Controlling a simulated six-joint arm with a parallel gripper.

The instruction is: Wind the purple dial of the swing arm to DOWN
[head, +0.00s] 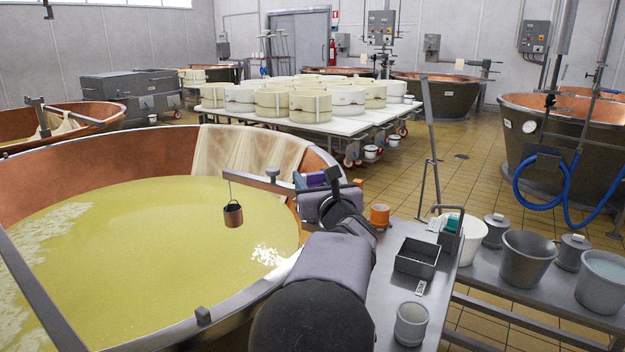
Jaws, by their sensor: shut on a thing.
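The grey swing arm (257,181) reaches out over the near vat's rim. A small copper bucket (233,214) hangs from its left end, above the yellow liquid. The purple dial (316,179) is at the swing arm's right end, partly covered by my gripper. My gripper (316,183) is at the dial, with dark fingers to its left and right, shut on it. The dial's pointer and any DOWN mark are hidden or too small to read.
The near copper vat (95,187) fills the left, with cloth (250,150) over its far rim. A steel bench (385,300) on the right carries an orange cup (379,215), a dark tray (417,258) and a grey beaker (411,324). A thin stand (431,140) rises behind.

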